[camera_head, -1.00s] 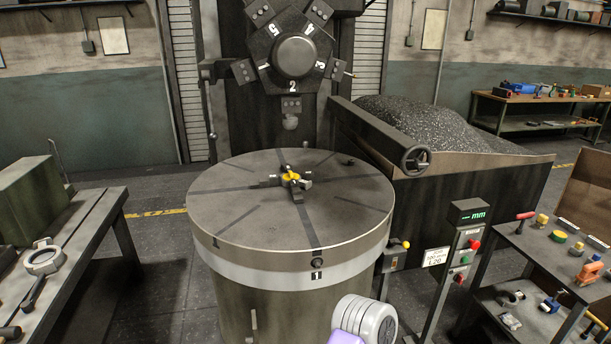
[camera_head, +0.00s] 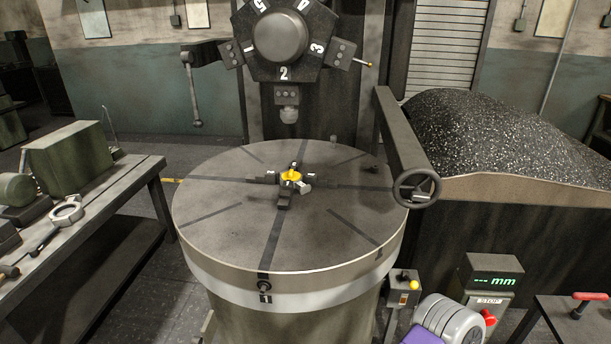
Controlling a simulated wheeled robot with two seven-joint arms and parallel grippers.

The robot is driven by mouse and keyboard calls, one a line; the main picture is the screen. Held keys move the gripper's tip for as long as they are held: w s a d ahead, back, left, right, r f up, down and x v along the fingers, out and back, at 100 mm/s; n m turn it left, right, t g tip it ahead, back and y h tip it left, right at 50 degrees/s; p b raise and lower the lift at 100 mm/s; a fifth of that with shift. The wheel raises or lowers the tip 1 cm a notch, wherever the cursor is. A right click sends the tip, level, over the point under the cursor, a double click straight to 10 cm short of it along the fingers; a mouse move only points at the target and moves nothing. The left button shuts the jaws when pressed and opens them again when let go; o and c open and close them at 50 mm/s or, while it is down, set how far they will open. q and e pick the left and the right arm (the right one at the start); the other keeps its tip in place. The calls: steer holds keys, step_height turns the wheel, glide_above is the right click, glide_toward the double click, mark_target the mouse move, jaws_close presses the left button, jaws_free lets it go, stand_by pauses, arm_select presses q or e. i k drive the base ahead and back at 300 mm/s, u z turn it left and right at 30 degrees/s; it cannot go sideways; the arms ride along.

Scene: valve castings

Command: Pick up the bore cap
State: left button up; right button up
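A small yellow piece (camera_head: 291,177) sits at the centre of the round machine table (camera_head: 225,225), among dark chuck jaws (camera_head: 284,200). A small grey block (camera_head: 304,187) lies beside it. I cannot tell whether the yellow piece is the bore cap or part of a casting; no other cap can be made out. A grey ribbed link of my arm with a purple part shows at the bottom right, in front of the table. Neither gripper is in view.
A turret head (camera_head: 280,75) overhangs the table's far side. A handwheel (camera_head: 417,187) and a chip bin (camera_head: 510,187) stand right. A readout post (camera_head: 491,280) and a cart (camera_head: 575,318) are at lower right. A workbench (camera_head: 120,190) with a grey ring clamp (camera_head: 67,213) stands left.

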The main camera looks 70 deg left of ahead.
mark_target(293, 176)
steer(key=u, duration=1.65)
